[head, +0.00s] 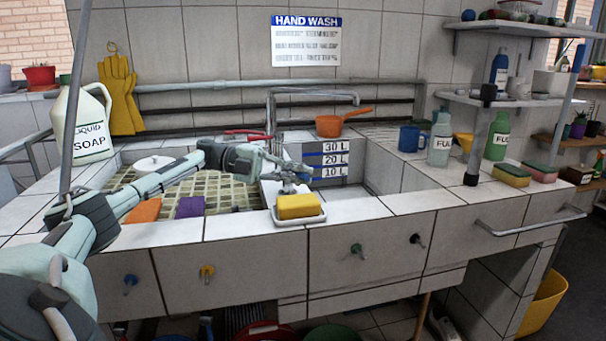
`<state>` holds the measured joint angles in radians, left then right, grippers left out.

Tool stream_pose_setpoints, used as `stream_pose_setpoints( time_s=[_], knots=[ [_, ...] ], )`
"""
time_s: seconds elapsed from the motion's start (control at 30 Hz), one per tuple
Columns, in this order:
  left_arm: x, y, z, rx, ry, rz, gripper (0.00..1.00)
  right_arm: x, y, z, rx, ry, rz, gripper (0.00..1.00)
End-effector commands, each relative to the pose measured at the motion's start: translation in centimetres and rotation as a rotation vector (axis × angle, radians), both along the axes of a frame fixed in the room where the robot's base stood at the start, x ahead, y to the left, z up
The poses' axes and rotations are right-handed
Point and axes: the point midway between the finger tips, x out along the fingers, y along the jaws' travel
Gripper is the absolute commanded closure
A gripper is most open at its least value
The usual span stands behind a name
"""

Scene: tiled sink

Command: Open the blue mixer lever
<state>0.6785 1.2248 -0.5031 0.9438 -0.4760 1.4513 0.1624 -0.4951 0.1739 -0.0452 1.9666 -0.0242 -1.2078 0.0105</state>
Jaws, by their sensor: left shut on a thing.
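My right gripper is not in view.
A soap jug (88,128) stands at the left. An orange pan (330,125) is behind the basin with the litre marks (328,159). A rail (530,222) juts out at the right.

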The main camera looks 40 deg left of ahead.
Motion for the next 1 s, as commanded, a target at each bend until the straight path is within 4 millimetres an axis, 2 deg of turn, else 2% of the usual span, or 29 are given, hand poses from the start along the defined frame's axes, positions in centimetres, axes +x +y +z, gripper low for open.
stream_pose_setpoints(
  time_s=[0.67,0.7,0.83,1.0],
  knots=[
    [-0.3,0.13,-0.01,0.001,-0.001,-0.055,1.0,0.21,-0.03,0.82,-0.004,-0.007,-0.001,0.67],
    [-0.3,0.13,-0.01,0.001,-0.001,-0.055,0.84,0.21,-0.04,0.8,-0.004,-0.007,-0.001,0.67],
    [-0.31,0.12,0.0,0.001,-0.001,-0.055,0.68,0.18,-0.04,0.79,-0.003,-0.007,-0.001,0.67],
    [-0.31,0.11,0.01,0.0,-0.001,-0.056,0.67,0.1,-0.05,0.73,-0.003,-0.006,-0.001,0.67]
  ],
)
